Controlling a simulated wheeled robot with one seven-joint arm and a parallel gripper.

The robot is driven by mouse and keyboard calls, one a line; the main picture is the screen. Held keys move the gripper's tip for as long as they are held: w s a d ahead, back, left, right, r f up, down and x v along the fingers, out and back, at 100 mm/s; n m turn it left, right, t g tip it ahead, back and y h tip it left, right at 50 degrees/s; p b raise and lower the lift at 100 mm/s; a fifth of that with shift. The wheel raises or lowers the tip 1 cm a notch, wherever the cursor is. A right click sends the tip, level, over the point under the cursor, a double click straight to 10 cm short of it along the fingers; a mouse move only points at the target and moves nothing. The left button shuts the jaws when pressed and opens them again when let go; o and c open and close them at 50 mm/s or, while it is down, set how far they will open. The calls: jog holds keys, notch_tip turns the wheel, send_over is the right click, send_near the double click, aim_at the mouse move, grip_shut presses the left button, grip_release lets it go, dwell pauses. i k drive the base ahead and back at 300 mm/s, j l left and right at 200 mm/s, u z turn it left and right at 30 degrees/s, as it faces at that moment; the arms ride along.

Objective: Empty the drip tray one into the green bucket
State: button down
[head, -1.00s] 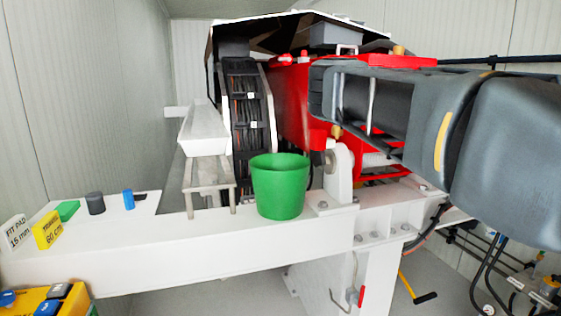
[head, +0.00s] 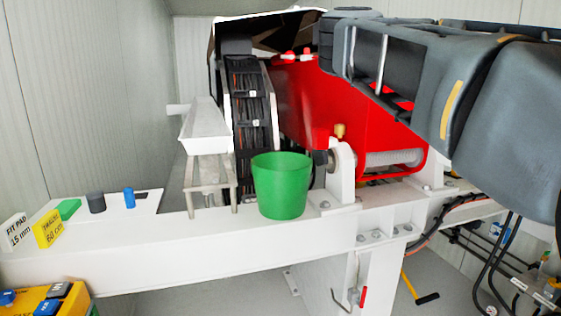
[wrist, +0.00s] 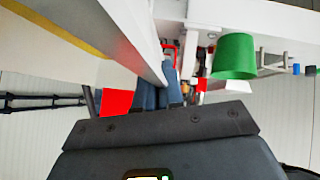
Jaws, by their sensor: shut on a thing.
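The green bucket (head: 281,188) stands upright on the white beam in the head view. It also shows, upside down, in the wrist view (wrist: 235,58). A white trough (head: 205,122) rests on a grey stand to its left. My gripper (wrist: 166,85) shows its blue-grey fingers in the wrist view; it is hidden behind my arm in the head view. The fingers are shut at the tapering end of a long white piece (wrist: 115,30) that looks like a drip tray. Its inside does not show, so I cannot tell what it holds.
A red pump housing (head: 315,105) stands behind the bucket, with a black cable chain (head: 251,100) to its left. A green block (head: 68,209), a dark cylinder (head: 96,203) and a blue cylinder (head: 129,198) stand on the left plate. Hoses hang at the right.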

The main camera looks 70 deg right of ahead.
aim_at(282, 180)
jog(key=i, duration=0.95)
